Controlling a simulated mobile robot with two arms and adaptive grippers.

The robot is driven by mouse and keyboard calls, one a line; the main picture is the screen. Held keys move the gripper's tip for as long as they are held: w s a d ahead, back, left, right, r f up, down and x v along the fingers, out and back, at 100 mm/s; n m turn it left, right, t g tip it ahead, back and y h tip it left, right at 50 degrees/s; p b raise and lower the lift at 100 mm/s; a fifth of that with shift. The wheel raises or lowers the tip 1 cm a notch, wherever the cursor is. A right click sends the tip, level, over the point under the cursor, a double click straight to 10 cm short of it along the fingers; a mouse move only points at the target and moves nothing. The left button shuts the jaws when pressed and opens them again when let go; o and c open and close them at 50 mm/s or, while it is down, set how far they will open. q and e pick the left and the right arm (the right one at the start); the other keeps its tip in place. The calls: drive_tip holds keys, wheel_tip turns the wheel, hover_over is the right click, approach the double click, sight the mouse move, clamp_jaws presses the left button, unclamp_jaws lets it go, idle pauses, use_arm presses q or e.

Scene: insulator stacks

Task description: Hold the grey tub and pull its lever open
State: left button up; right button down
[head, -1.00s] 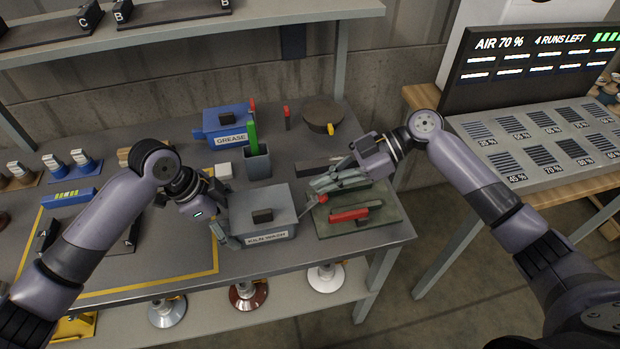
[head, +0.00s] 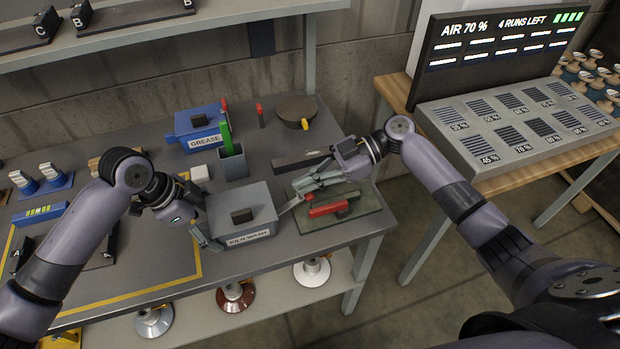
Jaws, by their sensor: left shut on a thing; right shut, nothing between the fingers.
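The grey tub (head: 264,212), labelled KILN WASH, stands upright near the table's front edge with a dark block handle on its flat lid. Its grey lever (head: 290,204) sticks out from the right side, angled up and right. The lever's outer end meets my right gripper's fingertips, and its red tip is hidden or cannot be made out. My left gripper (head: 206,232) is shut on the tub's left side, one finger low at its front left corner. My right gripper (head: 312,186) is shut and empty at the lever's end, above the green tray.
A green tray (head: 362,221) with a red-handled tool (head: 326,208) lies right of the tub. Behind stand a blue GREASE tub (head: 190,128), a grey cup (head: 233,164) with a green item, and a round brown pot (head: 293,106). The table's front edge is close.

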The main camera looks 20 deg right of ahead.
sight(297, 198)
drive_tip(key=shift+a+r, duration=0.3)
drive_tip(key=shift+r, duration=0.15)
drive_tip(key=r, duration=0.1)
drive_tip(key=a+r, duration=0.1)
drive_tip(key=shift+a+r, duration=0.3)
drive_tip(key=shift+r, duration=0.05)
drive_tip(key=f+v, duration=0.1)
drive_tip(key=v, duration=0.9)
drive_tip(key=shift+d+f, duration=0.25)
drive_tip(key=shift+f, duration=0.05)
